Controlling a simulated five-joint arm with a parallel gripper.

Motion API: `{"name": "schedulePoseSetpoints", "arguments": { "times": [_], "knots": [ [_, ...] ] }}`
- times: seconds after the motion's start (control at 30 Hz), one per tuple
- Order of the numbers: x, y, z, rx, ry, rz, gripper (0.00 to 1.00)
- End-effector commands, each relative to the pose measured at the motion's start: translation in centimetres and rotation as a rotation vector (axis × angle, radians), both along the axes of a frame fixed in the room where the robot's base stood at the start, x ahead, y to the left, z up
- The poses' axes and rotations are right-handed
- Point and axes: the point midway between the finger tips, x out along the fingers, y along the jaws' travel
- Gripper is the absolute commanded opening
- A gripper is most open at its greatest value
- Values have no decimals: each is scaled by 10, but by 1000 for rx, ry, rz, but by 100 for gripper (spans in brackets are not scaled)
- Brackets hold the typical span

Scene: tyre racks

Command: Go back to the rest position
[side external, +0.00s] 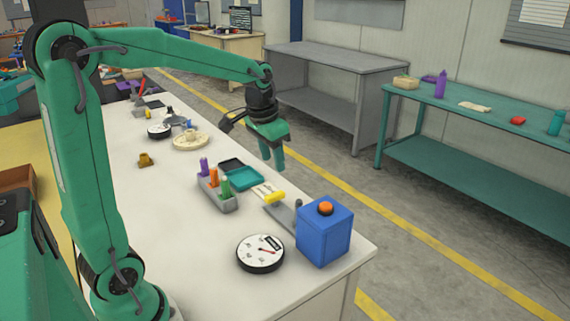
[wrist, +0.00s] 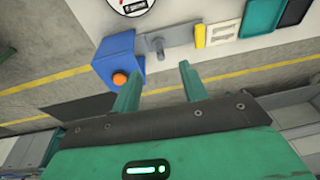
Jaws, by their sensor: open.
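My green gripper (side external: 273,156) hangs from the raised arm, fingers pointing down, near the far long edge of the white table (side external: 165,215). In the wrist view its two fingers (wrist: 158,88) are spread apart with nothing between them. Below and nearer the camera, the table holds a blue box with an orange button (side external: 324,235), a round dial gauge (side external: 260,253) and a grey holder with coloured pieces (side external: 217,193). The gripper touches none of them.
A teal tray (side external: 241,177), a yellow-handled tool (side external: 273,197) and a grey bracket (side external: 283,215) lie close together. A cream round part (side external: 191,141) and a brass piece (side external: 146,160) lie farther left. A grey bench (side external: 335,60) and a teal bench (side external: 480,115) stand across the floor.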

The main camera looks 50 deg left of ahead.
Motion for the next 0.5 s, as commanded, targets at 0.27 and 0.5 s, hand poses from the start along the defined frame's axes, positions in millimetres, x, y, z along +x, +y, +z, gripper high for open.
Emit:
{"name": "schedulePoseSetpoints", "arguments": {
  "times": [0.27, 0.5],
  "knots": [
    [-47, -37, 22, 1, -86, -5, 44],
    [-89, -62, 28, -9, -157, -8, 44]
  ]
}}
